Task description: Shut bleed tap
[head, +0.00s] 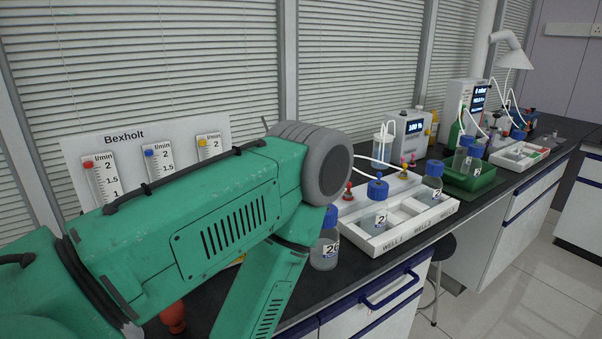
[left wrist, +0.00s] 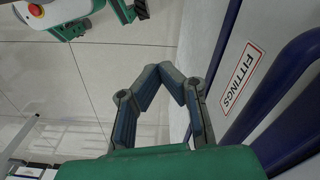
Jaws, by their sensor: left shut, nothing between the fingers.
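My left arm, green with a grey joint, crosses the left half of the head view; its gripper is out of sight there. In the left wrist view my left gripper (left wrist: 176,76) is shut and empty, its fingers meeting in front of a drawer front and pale floor. I cannot tell which fitting is the bleed tap. A red knob (head: 348,191) stands at the left of the white tray. An orange-red rounded part (head: 173,318) shows below my arm. My right gripper is not in view.
The Bexholt flowmeter panel (head: 130,140) stands behind my arm, partly covered. Bottles, one blue-capped (head: 378,205), stand around the white tray (head: 430,222). A drawer labelled FITTINGS (left wrist: 240,76) has a blue handle (left wrist: 270,90) right of my gripper. A stool (head: 440,248) stands by the bench.

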